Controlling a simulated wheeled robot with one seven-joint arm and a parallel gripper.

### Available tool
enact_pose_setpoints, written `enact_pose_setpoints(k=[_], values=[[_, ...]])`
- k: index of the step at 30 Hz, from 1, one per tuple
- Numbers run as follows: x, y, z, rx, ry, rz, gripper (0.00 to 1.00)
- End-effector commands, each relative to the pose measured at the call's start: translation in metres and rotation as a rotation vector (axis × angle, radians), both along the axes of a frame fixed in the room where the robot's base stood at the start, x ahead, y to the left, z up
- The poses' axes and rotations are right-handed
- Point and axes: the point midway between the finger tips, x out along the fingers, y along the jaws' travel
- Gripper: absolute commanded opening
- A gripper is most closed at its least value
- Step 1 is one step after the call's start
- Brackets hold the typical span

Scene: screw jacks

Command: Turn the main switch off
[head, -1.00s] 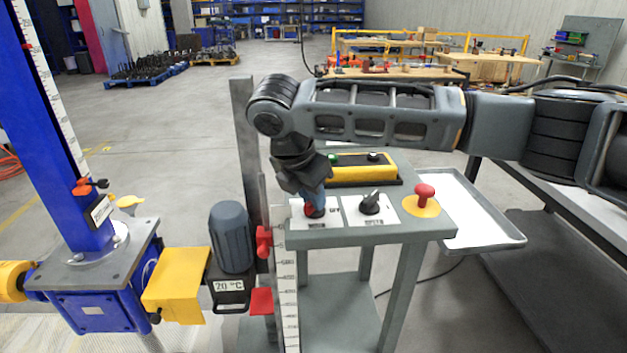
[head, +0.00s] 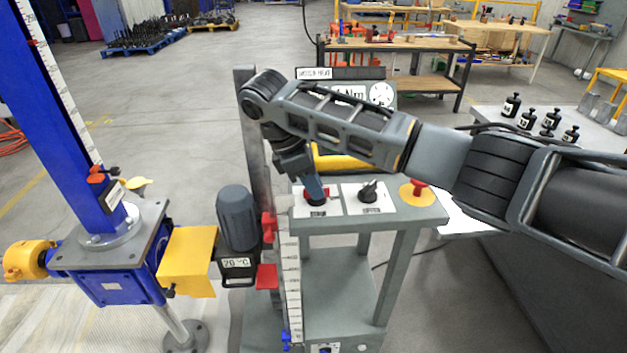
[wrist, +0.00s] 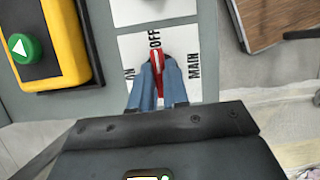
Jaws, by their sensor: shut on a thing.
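The main switch (wrist: 157,60) is a red handle on a white plate (wrist: 182,42) marked MAIN, OFF and ON. In the wrist view its exposed end, with a pale line, points toward the word OFF, while ON lies to the left, partly hidden. My gripper (wrist: 159,80) is shut on the red handle, with a blue finger on each side. The fingers hide the handle's lower part. In the head view my gripper (head: 315,192) reaches down to the plate at the left of the grey control stand (head: 345,228).
A black selector knob (head: 368,190) and a red mushroom button (head: 419,188) on yellow stand to the right of the switch. A yellow box with a green button (wrist: 24,47) lies behind. The blue screw jack (head: 110,250) and grey motor (head: 237,220) are to the left.

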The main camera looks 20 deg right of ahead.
Motion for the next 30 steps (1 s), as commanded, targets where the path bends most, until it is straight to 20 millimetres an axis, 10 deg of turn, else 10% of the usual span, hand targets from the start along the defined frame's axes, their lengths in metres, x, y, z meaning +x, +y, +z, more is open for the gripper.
enact_pose_setpoints(k=[19, 21, 30], values=[[0.0004, -0.0014, 0.0008, -0.002, 0.0, -0.048, 0.0], [0.0003, -0.0013, 0.0008, -0.001, 0.0, -0.048, 0.21], [0.0005, -0.0005, 0.0004, 0.0, -0.001, -0.046, 0.4]])
